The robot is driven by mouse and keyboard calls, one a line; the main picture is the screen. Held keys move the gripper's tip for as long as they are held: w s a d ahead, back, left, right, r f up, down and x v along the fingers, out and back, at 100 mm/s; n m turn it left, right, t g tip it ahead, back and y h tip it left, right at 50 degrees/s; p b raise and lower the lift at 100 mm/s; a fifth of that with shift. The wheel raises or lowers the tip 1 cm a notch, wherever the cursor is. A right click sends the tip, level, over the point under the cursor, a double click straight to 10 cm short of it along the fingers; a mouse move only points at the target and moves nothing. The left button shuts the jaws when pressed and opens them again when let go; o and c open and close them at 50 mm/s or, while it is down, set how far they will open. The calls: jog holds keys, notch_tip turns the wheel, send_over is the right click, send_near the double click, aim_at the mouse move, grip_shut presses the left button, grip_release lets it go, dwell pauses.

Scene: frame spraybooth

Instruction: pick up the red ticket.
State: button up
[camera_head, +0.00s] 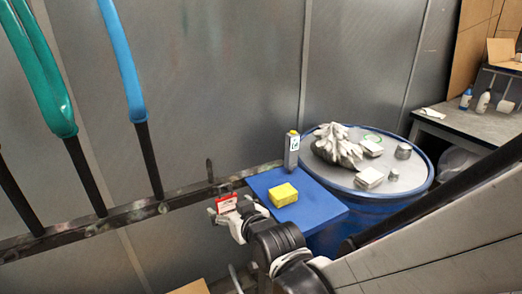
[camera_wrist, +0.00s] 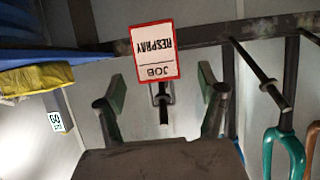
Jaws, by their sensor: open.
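The red ticket (camera_wrist: 154,52) is a white card with a red border, reading "JOB RESPRAY" upside down in the wrist view. In the head view it shows as a small red tag (camera_head: 227,204) by the dark rail. My gripper (camera_wrist: 160,84) is open, with one finger on either side of the ticket's lower part in the wrist view. Neither finger visibly touches it. In the head view my gripper (camera_head: 229,213) is right at the ticket and partly overlaps it. How the ticket is held at the rail is unclear.
The rail (camera_head: 120,220) has upright rods with green and blue pieces (camera_head: 124,60). A blue drum (camera_head: 412,180) with rags and tins stands behind.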

aim_at(228, 202)
jog(key=shift+x, duration=2.3)
jog(key=shift+w+d+r, duration=0.1)
jog(key=shift+w+d, duration=0.05)
jog(key=c, duration=1.2)
